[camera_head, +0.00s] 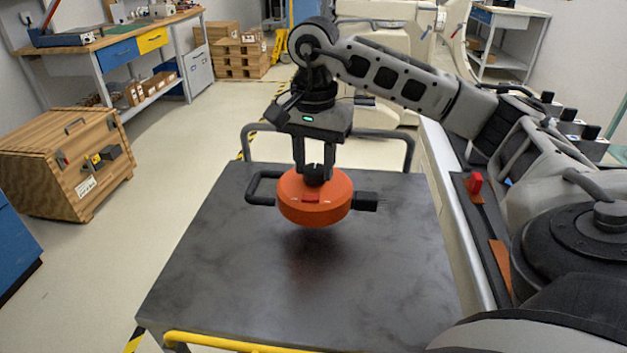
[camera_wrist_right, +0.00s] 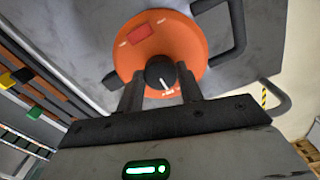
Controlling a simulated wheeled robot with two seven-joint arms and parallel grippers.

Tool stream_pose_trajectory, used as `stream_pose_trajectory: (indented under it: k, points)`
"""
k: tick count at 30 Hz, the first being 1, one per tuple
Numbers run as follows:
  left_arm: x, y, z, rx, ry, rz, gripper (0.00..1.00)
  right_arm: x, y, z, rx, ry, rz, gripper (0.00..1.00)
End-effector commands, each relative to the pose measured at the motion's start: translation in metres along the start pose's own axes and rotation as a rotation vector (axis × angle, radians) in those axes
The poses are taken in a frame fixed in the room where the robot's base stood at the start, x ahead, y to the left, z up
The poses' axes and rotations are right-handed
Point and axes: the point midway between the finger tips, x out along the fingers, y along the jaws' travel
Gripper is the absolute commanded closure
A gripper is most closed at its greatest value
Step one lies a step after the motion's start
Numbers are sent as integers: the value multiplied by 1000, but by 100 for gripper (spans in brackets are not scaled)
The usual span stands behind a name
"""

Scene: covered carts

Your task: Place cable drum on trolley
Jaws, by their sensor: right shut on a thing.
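The cable drum (camera_head: 314,207) is a round orange body with a black knob on top, a black loop handle at its left and a black block at its right. My right gripper (camera_head: 315,178) points down from above and is shut on the drum's top knob. The drum hangs over the dark top of the trolley (camera_head: 240,270), with a shadow below it; it looks slightly above the surface. In the right wrist view the drum (camera_wrist_right: 180,45) sits between the finger ends, its knob held by the gripper (camera_wrist_right: 160,80). My left gripper is not in view.
The trolley has a grey rail (camera_head: 262,128) at its far end and a yellow bar (camera_head: 230,342) at the near end. A bench (camera_head: 447,200) with a red part runs along its right. A wooden crate (camera_head: 68,160) stands on the floor at left. The trolley top is otherwise clear.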

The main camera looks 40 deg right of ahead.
Motion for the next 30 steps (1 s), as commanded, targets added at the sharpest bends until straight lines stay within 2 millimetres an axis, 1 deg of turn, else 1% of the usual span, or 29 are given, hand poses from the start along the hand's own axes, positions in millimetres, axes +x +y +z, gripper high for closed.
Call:
stream_pose_trajectory:
  k: [1,7,9,12,15,24,28,29,30]
  points:
    - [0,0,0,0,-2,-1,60,4,-2,-4,1,-1,0,100]
    - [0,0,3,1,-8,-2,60,16,-6,-12,1,-1,-2,100]
    - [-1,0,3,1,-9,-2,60,24,-8,-18,1,-1,1,100]
    - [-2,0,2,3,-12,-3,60,39,-7,-16,-1,-1,1,100]
    - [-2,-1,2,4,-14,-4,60,49,-8,-16,-1,-1,-1,100]
    - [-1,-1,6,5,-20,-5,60,52,-8,-16,-1,0,-3,100]
    - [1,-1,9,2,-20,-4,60,56,-8,-16,-1,0,-3,100]
    - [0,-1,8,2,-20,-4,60,56,-8,-16,-1,-1,-1,55]
    - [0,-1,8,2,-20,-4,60,55,-8,-16,-1,-1,0,44]
